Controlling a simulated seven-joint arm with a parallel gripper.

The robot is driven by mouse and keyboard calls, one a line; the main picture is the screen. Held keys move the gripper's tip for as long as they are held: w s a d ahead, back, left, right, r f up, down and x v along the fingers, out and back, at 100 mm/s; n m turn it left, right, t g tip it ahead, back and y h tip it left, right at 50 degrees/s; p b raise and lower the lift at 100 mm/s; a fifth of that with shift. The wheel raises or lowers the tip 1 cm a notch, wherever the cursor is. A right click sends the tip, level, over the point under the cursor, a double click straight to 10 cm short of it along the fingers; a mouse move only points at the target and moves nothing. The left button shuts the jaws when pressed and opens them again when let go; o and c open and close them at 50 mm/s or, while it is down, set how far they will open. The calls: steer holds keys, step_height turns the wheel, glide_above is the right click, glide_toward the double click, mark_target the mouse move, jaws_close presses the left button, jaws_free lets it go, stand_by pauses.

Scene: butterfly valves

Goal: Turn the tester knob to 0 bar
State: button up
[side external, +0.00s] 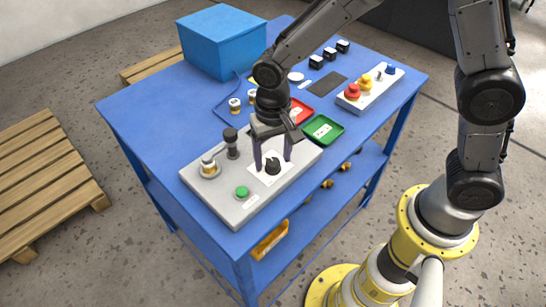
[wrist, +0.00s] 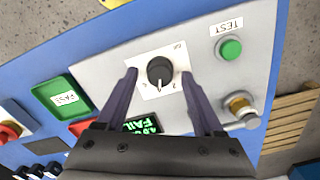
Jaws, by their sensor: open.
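The tester (side external: 222,205) is a light grey box on the front of the blue table. Its black knob (side external: 272,166) stands on a white dial plate (wrist: 178,87); the knob also shows in the wrist view (wrist: 159,71). The knob's white pointer mark faces the bottom of the wrist picture, toward the display. The small dial numbers are hard to read. A dark display (wrist: 143,124) shows green text with "FAIL", partly hidden by my gripper. My gripper (side external: 272,161) points down over the knob, open, one finger on each side with gaps between.
A green TEST button (wrist: 231,48) and a brass-and-white valve (side external: 208,165) in a socket are on the tester. A green PASS tray (side external: 322,130), a red tray (side external: 301,112) and a button box (side external: 370,90) lie beyond.

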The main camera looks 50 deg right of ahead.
steer(key=shift+f, duration=0.45)
jaws_close()
